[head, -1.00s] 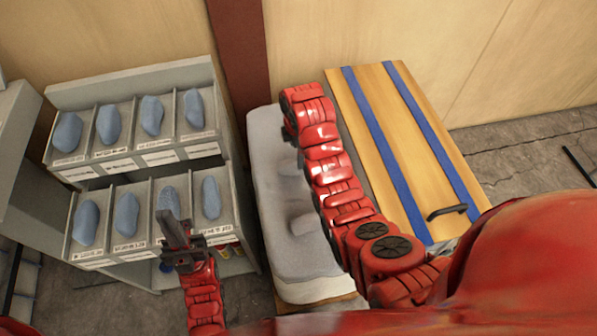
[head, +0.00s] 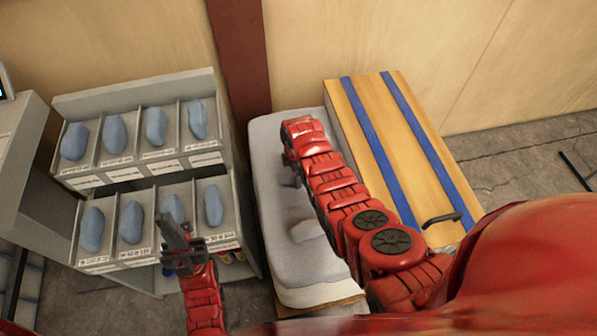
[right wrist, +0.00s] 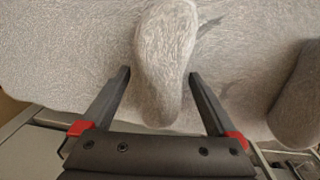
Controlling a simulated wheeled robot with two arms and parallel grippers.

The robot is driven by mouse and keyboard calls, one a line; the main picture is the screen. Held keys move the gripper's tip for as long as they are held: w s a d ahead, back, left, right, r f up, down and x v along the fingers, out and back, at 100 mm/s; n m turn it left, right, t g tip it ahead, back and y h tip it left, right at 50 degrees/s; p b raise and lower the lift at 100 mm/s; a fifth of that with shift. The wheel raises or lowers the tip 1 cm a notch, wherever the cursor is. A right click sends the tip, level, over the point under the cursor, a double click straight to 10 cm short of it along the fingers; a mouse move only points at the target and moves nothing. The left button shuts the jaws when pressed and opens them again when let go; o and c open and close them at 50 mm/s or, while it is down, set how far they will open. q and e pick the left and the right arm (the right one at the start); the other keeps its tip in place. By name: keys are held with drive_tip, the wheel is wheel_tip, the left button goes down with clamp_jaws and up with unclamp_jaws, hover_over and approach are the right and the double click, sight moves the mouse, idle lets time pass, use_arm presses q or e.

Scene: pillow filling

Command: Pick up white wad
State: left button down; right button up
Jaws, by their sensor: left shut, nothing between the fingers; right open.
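A pale, whitish-grey elongated wad (right wrist: 165,50) lies on the grey pillow-like pad (right wrist: 70,60) in the right wrist view. My right gripper (right wrist: 160,76) is open, with one finger on each side of the wad's near end; I cannot tell whether they touch it. A second wad (right wrist: 300,100) lies to the right. In the head view the pad (head: 268,150) lies under my right arm, with a pale lump (head: 304,228) on it. My right gripper (head: 290,178) is mostly hidden there. My left gripper (head: 172,228) is shut and empty in front of the shelf.
A grey shelf (head: 130,82) with two rows of bins holding bluish wads (head: 74,140) stands at the left. A wooden board (head: 355,115) with blue stripes and a black handle (head: 441,219) is right of the pad. A wall is behind.

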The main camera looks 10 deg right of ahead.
drive_tip(key=shift+f, duration=0.3)
drive_tip(key=shift+c, duration=0.2)
clamp_jaws()
